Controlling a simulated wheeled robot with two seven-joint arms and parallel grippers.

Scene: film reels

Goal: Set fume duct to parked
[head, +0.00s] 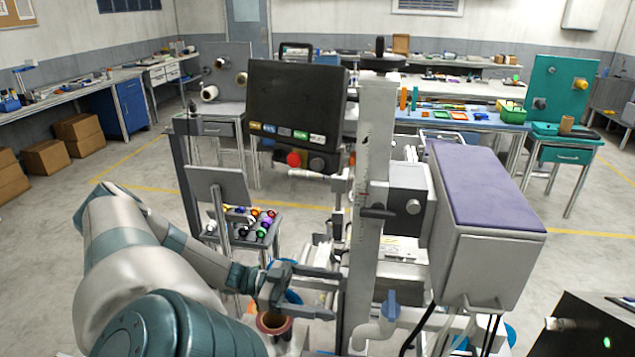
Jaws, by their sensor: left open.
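I cannot tell for certain which part is the fume duct. A white bent pipe (372,334) with a blue handle (391,305) stands at the foot of the tall ruled column (372,170), low in the middle of the head view. My left gripper (337,292) is open and lies left of the column, its two fingers pointing right. I see nothing held between the fingers, and whether they touch anything is unclear. A reddish-brown ring-topped cup (274,323) shows just below the gripper. My right gripper is not in view.
A black panel with coloured labels (297,105) and a grey box with a purple top (485,250) flank the column. A small stand with coloured reels (250,222) is behind my left arm. Dark equipment (595,325) fills the lower right corner.

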